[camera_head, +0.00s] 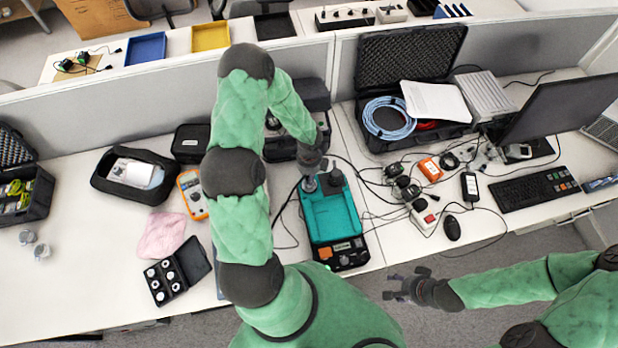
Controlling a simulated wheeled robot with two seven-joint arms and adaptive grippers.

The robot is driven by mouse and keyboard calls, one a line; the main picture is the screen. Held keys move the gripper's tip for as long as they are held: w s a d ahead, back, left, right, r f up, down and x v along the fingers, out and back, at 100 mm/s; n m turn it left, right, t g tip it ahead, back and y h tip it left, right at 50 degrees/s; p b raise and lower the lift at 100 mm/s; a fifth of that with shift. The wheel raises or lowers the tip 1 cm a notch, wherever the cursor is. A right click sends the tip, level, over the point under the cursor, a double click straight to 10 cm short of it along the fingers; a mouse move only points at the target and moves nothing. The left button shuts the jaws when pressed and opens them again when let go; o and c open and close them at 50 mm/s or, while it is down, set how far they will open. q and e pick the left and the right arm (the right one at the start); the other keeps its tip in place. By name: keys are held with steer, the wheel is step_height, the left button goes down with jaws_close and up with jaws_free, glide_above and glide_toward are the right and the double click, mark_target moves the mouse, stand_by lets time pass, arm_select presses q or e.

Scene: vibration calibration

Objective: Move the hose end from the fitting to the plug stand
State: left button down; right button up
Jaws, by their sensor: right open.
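A teal device (331,214) with a shallow tray top and a black front panel stands at the middle of the table. At its back edge are a small grey round part (309,185) and a dark part with some red (336,178). I cannot tell which is the fitting or the plug stand. Thin black lines curve beside the device, but the hose end is not clearly visible. My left gripper (311,176) is over the device's back left corner, at the grey part; its fingers are too small to read. My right gripper (392,286) is open and empty, off the table's front edge.
Adapters and cables (408,190) lie right of the device, near a mouse (452,228) and keyboard (535,187). An open case (418,70) holds a blue coil. Left are a multimeter (193,193), a pink cloth (162,235) and a black box of small parts (173,275).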

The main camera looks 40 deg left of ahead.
arm_select(q)
steer(key=shift+n+b, duration=2.6)
steer(key=shift+n, duration=0.8)
steer(key=shift+n+b, duration=1.5)
steer(key=shift+n, duration=0.3)
stand_by(0.5)
steer(key=shift+n+b, duration=1.5)
steer(key=shift+n, duration=0.4)
stand_by(0.4)
